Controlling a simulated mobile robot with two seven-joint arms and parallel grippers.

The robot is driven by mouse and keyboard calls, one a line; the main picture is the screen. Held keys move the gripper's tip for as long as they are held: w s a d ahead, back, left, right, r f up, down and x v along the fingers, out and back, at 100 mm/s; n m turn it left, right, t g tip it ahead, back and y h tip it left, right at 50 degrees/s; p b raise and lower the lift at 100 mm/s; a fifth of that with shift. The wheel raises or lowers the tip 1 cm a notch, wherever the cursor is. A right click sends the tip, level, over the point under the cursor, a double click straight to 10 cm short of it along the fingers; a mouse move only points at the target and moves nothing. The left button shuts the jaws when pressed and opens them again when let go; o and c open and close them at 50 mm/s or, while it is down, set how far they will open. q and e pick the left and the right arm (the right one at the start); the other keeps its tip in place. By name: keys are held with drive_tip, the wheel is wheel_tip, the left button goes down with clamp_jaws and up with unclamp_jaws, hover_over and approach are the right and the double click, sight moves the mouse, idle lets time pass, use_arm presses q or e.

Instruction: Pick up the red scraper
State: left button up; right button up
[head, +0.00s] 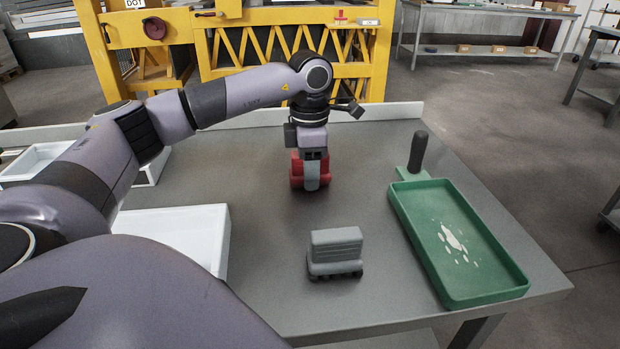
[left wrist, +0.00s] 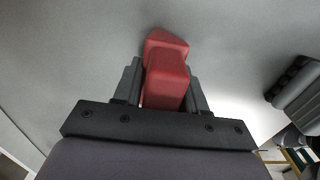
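The red scraper (head: 296,172) is on the grey table below my left gripper (head: 312,180), which points straight down over it. A grey finger covers part of its near side in the head view. In the left wrist view the scraper (left wrist: 168,72) is between the two fingers of my left gripper (left wrist: 163,88), one close on each side. I cannot tell whether they press on it. My right gripper is not in view.
A grey block-shaped tool (head: 336,252) stands nearer on the table (head: 262,290). A green tray (head: 425,225) with pale spots and a dark-handled green tool (head: 416,160) are at the right. A white tray (head: 222,245) is at the left.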

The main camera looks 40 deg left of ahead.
use_arm(q)
drive_tip(key=shift+c, duration=1.2)
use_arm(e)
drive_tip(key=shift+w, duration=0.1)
use_arm(q)
wheel_tip(320, 180, up, 13)
drive_tip(key=shift+f+p, duration=0.15)
drive_tip(key=shift+p, duration=0.7)
wheel_tip(320, 180, up, 7)
drive_tip(key=p, duration=0.4)
drive_tip(key=shift+r, duration=0.2)
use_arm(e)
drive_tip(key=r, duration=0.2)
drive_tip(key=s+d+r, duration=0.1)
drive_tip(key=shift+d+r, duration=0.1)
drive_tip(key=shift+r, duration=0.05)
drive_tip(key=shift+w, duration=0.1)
